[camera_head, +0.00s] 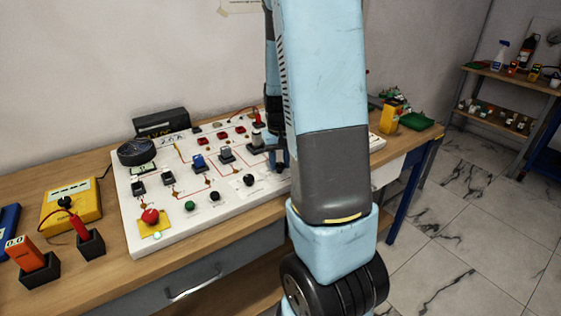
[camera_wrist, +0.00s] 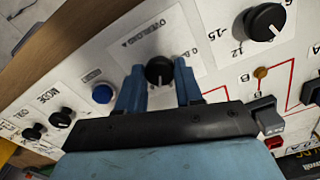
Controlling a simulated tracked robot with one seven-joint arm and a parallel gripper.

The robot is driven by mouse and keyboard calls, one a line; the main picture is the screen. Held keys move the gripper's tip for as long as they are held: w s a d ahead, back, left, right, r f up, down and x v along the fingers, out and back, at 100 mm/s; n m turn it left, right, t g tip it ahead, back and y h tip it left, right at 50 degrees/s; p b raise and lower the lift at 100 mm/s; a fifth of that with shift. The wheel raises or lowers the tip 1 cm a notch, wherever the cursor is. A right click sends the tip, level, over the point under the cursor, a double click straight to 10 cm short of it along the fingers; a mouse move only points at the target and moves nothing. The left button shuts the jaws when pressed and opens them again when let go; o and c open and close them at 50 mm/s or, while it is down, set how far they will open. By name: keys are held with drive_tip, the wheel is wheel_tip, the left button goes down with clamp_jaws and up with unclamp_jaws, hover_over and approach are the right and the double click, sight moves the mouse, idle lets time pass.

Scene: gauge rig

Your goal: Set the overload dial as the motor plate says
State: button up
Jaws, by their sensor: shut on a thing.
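The overload dial (camera_wrist: 159,72) is a black round knob on the white panel, under the printed word OVERLOAD, in the wrist view. Its pale pointer line shows on top, but its exact scale value is too small to read. My gripper (camera_wrist: 160,66) has its two blue fingers on either side of the knob and is shut on it. In the head view my arm stands in front of the right part of the white panel board (camera_head: 230,215) and hides some of it. I cannot make out the motor plate's text in either view.
Beside the dial are a blue button (camera_wrist: 102,93) and a larger black knob (camera_wrist: 265,22). A red emergency button (camera_head: 150,216) is at the board's front left. A yellow box (camera_head: 85,203) and an orange meter (camera_head: 25,253) stand left on the bench.

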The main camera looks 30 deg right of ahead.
sight(280, 164)
drive_tip(key=shift+m, duration=1)
drive_tip(key=shift+w, duration=0.1)
drive_tip(key=o, duration=1)
drive_tip(key=shift+o, duration=0.2)
wheel_tip(280, 164, up, 14)
drive_tip(key=shift+f, duration=0.15)
drive_tip(key=s+a+r+n+t, duration=0.2)
drive_tip(key=s+a+r, duration=0.3)
drive_tip(key=s+a, duration=0.2)
drive_tip(key=s+a+r+n+t, duration=0.3)
drive_tip(key=s+a+r, duration=0.2)
drive_tip(key=s+a, duration=0.3)
drive_tip(key=s, duration=0.3)
drive_tip(key=shift+a+r+t, duration=0.15)
drive_tip(key=shift+a+t, duration=0.1)
drive_tip(key=shift+t, duration=0.05)
